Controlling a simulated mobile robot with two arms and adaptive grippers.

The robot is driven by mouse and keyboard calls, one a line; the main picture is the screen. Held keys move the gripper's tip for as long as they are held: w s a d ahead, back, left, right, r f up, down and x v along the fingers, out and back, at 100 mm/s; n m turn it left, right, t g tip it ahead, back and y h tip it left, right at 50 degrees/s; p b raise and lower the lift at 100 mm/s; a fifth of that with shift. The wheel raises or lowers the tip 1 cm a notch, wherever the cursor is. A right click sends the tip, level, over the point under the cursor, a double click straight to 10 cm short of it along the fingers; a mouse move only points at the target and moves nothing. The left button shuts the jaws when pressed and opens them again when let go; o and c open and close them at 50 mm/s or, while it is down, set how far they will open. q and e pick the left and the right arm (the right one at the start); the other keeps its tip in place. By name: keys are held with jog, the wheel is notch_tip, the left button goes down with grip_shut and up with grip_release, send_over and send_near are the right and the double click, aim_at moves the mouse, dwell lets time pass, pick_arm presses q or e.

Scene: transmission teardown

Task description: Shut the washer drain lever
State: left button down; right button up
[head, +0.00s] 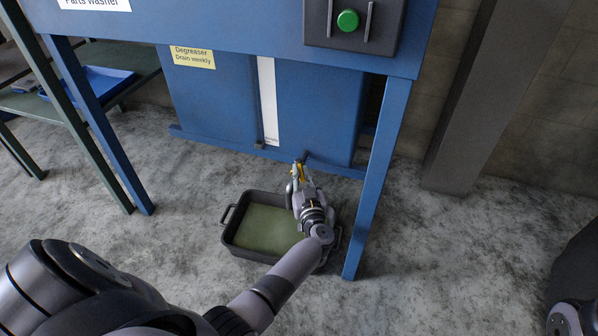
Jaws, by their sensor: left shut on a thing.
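A dark tray (228,233) holding greenish liquid sits on the floor under the drain, partly behind my left wrist. My right gripper does not show clearly in the view.
A blue washer leg (378,180) stands just right of my left gripper. A grey post (480,100) stands farther right. A green shelf rack (75,120) with a blue tray (95,84) is at the left.

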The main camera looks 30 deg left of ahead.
pick_arm(q)
jog(key=shift+d, duration=0.15)
jog(key=c, duration=1.6)
grip_release()
jog(key=v, duration=0.7)
jog(key=shift+s+d, duration=0.15)
